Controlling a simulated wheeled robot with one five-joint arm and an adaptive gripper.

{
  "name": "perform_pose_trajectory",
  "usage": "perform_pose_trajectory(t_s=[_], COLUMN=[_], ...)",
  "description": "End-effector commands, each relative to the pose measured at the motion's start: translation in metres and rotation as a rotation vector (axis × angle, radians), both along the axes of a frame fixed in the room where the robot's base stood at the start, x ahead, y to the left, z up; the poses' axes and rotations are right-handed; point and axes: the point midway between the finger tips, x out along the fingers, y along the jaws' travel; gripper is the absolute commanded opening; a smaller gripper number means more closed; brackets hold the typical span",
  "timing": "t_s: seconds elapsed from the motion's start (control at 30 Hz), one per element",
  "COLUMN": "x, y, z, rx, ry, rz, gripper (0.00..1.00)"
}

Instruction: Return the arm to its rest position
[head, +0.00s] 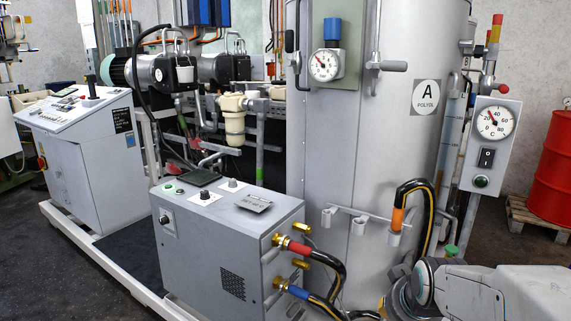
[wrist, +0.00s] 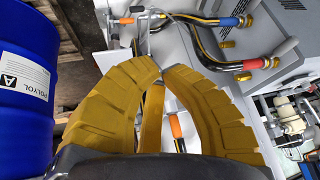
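My arm (head: 480,292) reaches in from the lower right of the head view, low in front of the large grey tank. Its wrist joint hides part of the tank's foot. My gripper (wrist: 161,66) fills the middle of the wrist view. Its ribbed yellow fingers curve inward and their tips come together, with nothing seen held between them. The gripper is mostly cut off by the bottom edge of the head view.
The grey tank (head: 400,150) stands behind my arm. A grey control box (head: 225,235) with hoses is to the left. A red drum (head: 553,175) stands on a pallet at right. A blue drum (wrist: 25,85) is left in the wrist view. Dark floor lies front left.

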Motion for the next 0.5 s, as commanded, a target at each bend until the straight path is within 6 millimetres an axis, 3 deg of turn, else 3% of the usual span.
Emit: perform_pose_trajectory(t_s=[0.03, 0.2, 0.4, 0.5], x=[-0.021, -0.087, -0.150, -0.173], y=[0.008, 0.025, 0.038, 0.041], z=[0.035, 0.081, 0.116, 0.125], rx=[-0.005, -0.022, -0.038, -0.044], ry=[0.019, 0.104, 0.186, 0.214], rz=[0.027, 0.109, 0.188, 0.218], gripper=[0.00, 0.00, 0.00, 0.00])
